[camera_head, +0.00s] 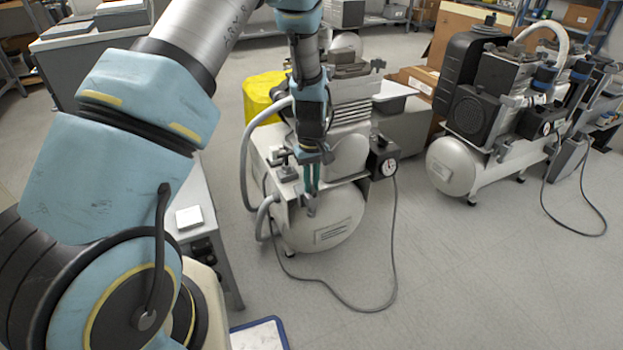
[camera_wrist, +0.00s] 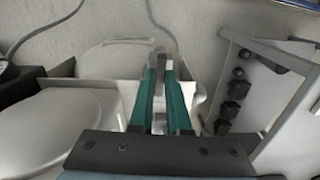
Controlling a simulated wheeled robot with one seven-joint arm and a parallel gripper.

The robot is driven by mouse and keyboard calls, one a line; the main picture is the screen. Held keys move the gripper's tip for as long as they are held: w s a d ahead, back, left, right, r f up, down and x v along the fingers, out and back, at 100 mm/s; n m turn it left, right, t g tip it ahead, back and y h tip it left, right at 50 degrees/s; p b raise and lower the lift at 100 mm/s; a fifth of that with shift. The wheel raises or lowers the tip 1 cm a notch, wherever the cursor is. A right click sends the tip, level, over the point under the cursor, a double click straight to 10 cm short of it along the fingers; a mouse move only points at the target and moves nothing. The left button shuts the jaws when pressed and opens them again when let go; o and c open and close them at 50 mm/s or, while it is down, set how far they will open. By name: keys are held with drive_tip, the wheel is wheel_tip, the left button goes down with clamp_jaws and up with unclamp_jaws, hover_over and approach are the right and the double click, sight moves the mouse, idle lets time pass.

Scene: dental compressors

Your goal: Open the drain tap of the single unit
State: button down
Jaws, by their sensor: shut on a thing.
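The single unit (camera_head: 330,215) is a compressor with a pale tank, standing in the middle of the head view. My gripper (camera_head: 311,188) points down in front of its tank, on the near side. Its teal fingers also show in the wrist view (camera_wrist: 165,85), closed around a small grey piece, which I take to be the drain tap (camera_wrist: 160,60). In the head view a small grey end (camera_head: 311,207) shows just below the fingertips. The fingers hide most of the tap, so how far it is turned cannot be told. The pale tank (camera_wrist: 120,62) spreads beyond the fingers.
A second compressor (camera_head: 455,165) with a black housing stands to the right. A gauge box (camera_head: 383,160) sits on the single unit's right side. A grey hose (camera_head: 247,165) loops at its left. A cable (camera_head: 370,308) lies on the open floor. A low table (camera_head: 190,190) stands left.

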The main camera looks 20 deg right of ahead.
drive_tip(key=shift+w+n, duration=0.1)
drive_tip(key=shift+n, duration=0.4)
drive_tip(key=c, duration=0.9)
unclamp_jaws()
wheel_tip(320, 180, up, 11)
drive_tip(key=shift+f+p, duration=0.1)
drive_tip(key=shift+p, duration=0.85)
